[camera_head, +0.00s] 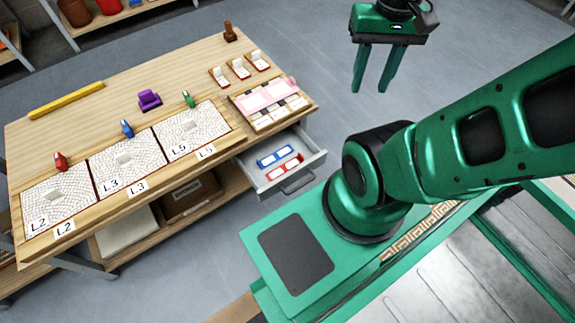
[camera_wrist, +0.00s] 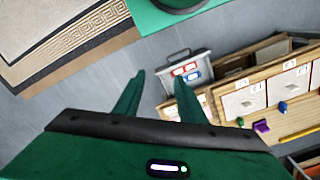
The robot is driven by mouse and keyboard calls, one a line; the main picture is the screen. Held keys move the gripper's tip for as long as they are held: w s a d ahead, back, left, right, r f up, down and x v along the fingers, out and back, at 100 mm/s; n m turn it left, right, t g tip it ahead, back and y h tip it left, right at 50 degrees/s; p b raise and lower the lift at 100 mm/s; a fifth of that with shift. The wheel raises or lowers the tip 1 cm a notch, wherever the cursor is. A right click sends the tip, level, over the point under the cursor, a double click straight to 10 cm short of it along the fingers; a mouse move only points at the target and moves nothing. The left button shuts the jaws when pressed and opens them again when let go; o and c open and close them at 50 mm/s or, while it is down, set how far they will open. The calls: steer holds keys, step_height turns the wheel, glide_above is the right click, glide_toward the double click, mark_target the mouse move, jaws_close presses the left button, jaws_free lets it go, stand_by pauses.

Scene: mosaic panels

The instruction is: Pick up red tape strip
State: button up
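A red tape strip (camera_head: 284,171) with white patches lies in the open drawer (camera_head: 309,170) at the right end of the wooden table. A blue tape strip (camera_head: 275,156) lies beside it, farther back. In the wrist view the blue strip (camera_wrist: 193,74) and the red strip (camera_wrist: 179,71) show small in the drawer, beyond my fingers. My gripper (camera_head: 372,91) is high over the floor, to the right of the table and well apart from the drawer. Its two green fingers are spread, with nothing between them.
The table (camera_head: 75,118) carries mosaic panels (camera_head: 126,162) labelled L2, L3 and L5, small coloured clamps, a purple item (camera_head: 149,99), a yellow bar (camera_head: 66,100) and a pink-topped tray (camera_head: 266,97). Open floor lies between the table and my gripper.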

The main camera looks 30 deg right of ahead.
steer(key=w+d+f+n+h, duration=0.1)
steer(key=w+d+f+n, duration=0.2)
steer(key=w+f+n, duration=1.25)
steer(key=shift+w+a+f+n+y, duration=0.15)
steer(key=shift+w+a+f+n, duration=0.7)
steer(key=shift+f, duration=5.75)
steer(key=shift+w+a+f+n+y, duration=0.1)
steer(key=shift+w+f+n, duration=1.45)
steer(key=shift+f, duration=5.05)
steer(key=shift+w+a+f+n+y, duration=0.35)
steer(key=shift+f+n, duration=1.8)
steer(key=shift+f, duration=4.45)
steer(key=shift+s, duration=0.1)
steer(key=c, duration=0.8)
